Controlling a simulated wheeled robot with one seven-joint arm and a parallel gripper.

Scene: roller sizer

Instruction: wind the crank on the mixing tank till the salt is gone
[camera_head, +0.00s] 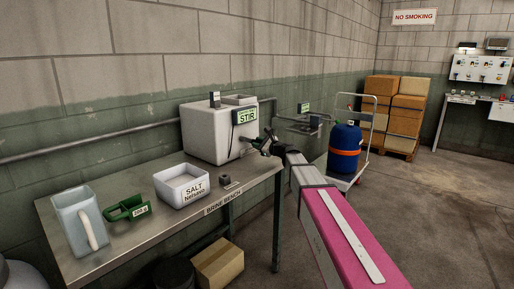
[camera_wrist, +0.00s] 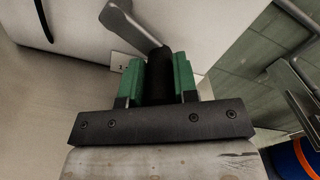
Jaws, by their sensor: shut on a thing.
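The mixing tank (camera_head: 205,132) is a white box with a STIR label, standing at the far end of the brine bench. Its crank (camera_wrist: 130,22) is a grey arm with a dark knob (camera_wrist: 160,78), seen close in the wrist view. My gripper (camera_wrist: 159,82) is shut on the knob, with a green finger pad on each side of it. In the head view my gripper (camera_head: 268,147) is at the tank's right face and the crank is mostly hidden there. The inside of the tank and any salt in it cannot be seen.
On the brine bench (camera_head: 150,226) stand a white salt tub (camera_head: 182,192), a green scoop (camera_head: 128,209) and a clear jug (camera_head: 80,222). A cardboard box (camera_head: 217,264) is below. A blue drum (camera_head: 345,148) on a trolley stands behind my arm. Open floor lies to the right.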

